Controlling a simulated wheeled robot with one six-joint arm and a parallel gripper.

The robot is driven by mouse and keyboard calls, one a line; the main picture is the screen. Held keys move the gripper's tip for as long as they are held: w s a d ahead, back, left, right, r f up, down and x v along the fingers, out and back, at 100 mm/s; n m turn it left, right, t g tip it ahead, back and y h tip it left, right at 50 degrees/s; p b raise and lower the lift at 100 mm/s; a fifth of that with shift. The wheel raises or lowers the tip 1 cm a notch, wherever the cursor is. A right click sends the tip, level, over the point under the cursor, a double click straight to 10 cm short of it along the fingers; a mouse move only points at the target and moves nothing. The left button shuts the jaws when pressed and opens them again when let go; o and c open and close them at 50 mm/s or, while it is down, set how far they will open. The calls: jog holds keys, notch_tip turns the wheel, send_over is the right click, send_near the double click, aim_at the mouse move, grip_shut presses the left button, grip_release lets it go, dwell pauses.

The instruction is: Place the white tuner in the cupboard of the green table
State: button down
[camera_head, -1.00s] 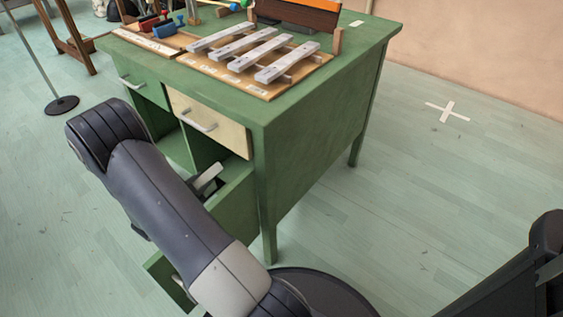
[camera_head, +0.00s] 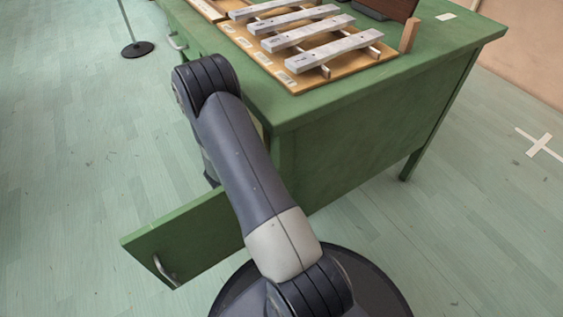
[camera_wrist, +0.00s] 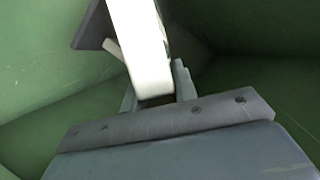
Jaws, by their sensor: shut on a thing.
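The white tuner (camera_wrist: 140,45) is held between the fingers of my gripper (camera_wrist: 157,90) in the wrist view. Its top runs out of the picture, with a dark flat part (camera_wrist: 92,25) beside it. Green panels surround it on several sides, which looks like the inside of the cupboard; I cannot tell whether the tuner touches a surface. In the head view the green table (camera_head: 350,150) stands in front of me. The cupboard door (camera_head: 200,240) stands open toward me. My arm hides the cupboard opening, my gripper and the tuner there.
A wooden board with grey bars (camera_head: 305,40) lies on the tabletop. The open door, with its metal handle (camera_head: 165,270), juts out left of my arm. A black round stand base (camera_head: 137,49) is on the floor at the back left.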

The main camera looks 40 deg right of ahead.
jog(key=shift+f+b, duration=1)
jog(key=shift+f, duration=1.7)
jog(key=shift+f, duration=0.15)
jog(key=c, duration=1.1)
grip_release()
jog(key=shift+a+r, duration=0.25)
jog(key=shift+r, duration=0.05)
jog(key=shift+p+v, duration=2.4)
jog(key=shift+v, duration=3.35)
